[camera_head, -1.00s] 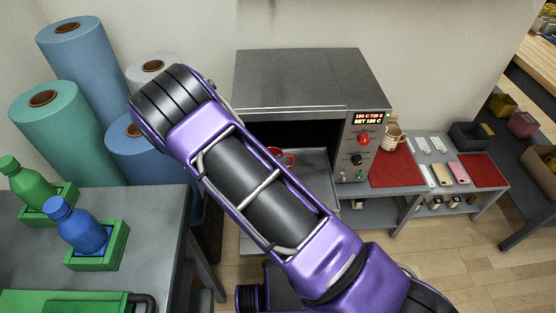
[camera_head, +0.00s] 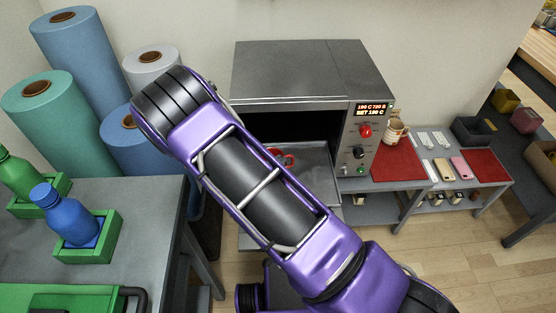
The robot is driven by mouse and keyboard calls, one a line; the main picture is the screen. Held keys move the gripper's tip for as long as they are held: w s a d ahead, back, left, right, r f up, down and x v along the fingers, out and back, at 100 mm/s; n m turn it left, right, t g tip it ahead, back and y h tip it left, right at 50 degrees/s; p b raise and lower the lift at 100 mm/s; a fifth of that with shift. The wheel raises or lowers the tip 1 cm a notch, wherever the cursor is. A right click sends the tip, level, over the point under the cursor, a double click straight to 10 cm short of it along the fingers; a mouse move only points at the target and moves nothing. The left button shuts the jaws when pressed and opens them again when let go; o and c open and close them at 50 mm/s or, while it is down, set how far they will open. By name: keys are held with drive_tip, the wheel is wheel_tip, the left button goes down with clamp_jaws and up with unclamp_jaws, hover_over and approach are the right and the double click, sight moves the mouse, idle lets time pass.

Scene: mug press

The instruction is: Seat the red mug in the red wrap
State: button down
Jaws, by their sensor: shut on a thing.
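A red item (camera_head: 283,158) shows in part beside my arm, at the open front of the grey oven-like press (camera_head: 300,75). Its rounded red edges are small and mostly covered, so I cannot tell whether it is the red mug, the red wrap or both. A grey tray or shelf (camera_head: 312,172) shows just right of it. My purple arm crosses the middle of the picture and hides much of the press opening. My gripper is out of sight behind the arm, so its hold does not show.
A patterned beige mug (camera_head: 396,132) stands right of the press, by a red mat (camera_head: 397,160). Phones and another red mat (camera_head: 485,167) lie further right. At left are large rolls and a table with a blue bottle (camera_head: 66,217) in a green holder.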

idle(0.7)
drive_tip(key=c, duration=0.9)
unclamp_jaws()
drive_tip(key=shift+c, duration=0.2)
drive_tip(key=shift+f, duration=0.1)
drive_tip(key=p+v, duration=0.1)
drive_tip(key=v, duration=0.6)
drive_tip(key=shift+s, duration=0.15)
drive_tip(key=shift+a, duration=0.15)
